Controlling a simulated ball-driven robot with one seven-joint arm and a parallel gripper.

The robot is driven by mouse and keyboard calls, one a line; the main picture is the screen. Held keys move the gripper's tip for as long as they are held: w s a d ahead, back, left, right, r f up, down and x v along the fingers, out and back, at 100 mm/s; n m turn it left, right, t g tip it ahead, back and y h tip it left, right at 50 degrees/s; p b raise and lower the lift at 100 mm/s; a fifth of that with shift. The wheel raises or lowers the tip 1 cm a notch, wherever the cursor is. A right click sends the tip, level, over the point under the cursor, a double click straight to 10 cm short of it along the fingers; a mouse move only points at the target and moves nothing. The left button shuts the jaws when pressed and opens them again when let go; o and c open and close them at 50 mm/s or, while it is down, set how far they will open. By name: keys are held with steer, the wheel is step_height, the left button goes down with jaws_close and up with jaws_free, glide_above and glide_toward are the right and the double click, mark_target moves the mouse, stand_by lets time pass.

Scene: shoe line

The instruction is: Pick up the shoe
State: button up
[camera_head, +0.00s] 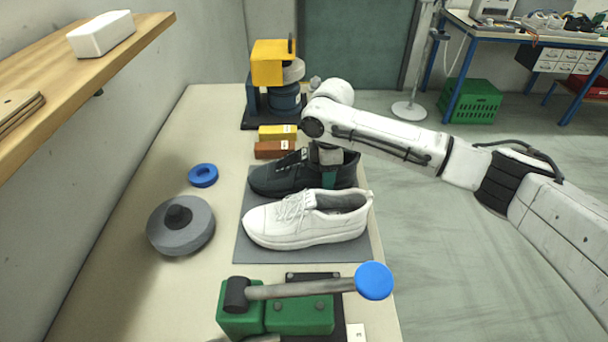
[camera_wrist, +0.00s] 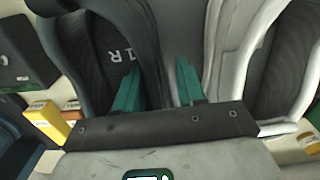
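A dark shoe (camera_head: 275,178) and a white shoe (camera_head: 305,222) lie side by side on a grey mat (camera_head: 250,252), toes to the left. My gripper (camera_head: 329,180) points down at the heel end of the dark shoe, behind the white shoe. In the wrist view, the dark shoe (camera_wrist: 100,45) is at left with its marked insole showing, and the white shoe (camera_wrist: 235,50) is at right. The two green fingers are apart, with the dark shoe's near side wall between them. The left finger is over the shoe opening. Contact cannot be told.
Yellow (camera_head: 277,132) and brown (camera_head: 274,149) blocks lie behind the dark shoe, with a yellow-and-blue machine (camera_head: 273,80) beyond. A green lever device (camera_head: 300,315) stands in front. A grey disc (camera_head: 180,226) and blue ring (camera_head: 203,175) lie left. A wooden shelf (camera_head: 70,70) overhangs the upper left.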

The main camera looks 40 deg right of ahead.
steer(key=shift+f, duration=0.7)
steer(key=shift+c, duration=0.3)
jaws_close()
steer(key=shift+r, duration=0.1)
